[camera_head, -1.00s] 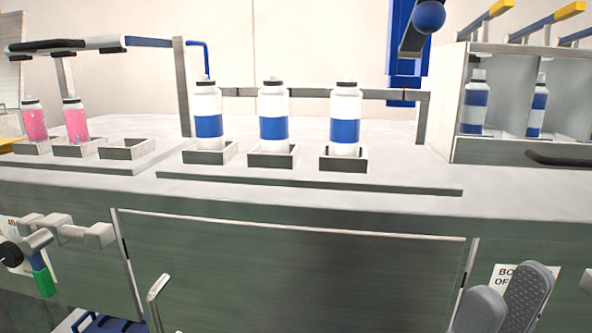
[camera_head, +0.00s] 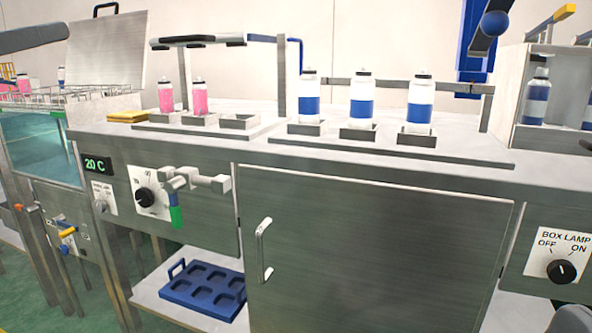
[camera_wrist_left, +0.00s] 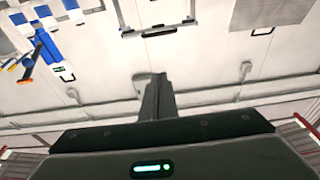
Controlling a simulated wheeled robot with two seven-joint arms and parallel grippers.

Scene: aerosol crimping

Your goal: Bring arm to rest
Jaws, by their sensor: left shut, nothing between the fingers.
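My left gripper (camera_wrist_left: 157,95) shows in the left wrist view. Its dark fingers are together, with nothing between them, and point toward a pale wall away from the bench objects. My right gripper cannot be made out. Several white bottles with blue bands, one of them here (camera_head: 362,100), stand upright in square holders on the bench. Two pink bottles (camera_head: 199,100) stand in holders to their left.
A steel cabinet door (camera_head: 380,240) faces me below the bench top. A blue tray (camera_head: 205,288) lies on the low shelf. A water bath (camera_head: 45,150) with a raised lid (camera_head: 105,50) is at left. A glazed box (camera_head: 540,60) stands at right.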

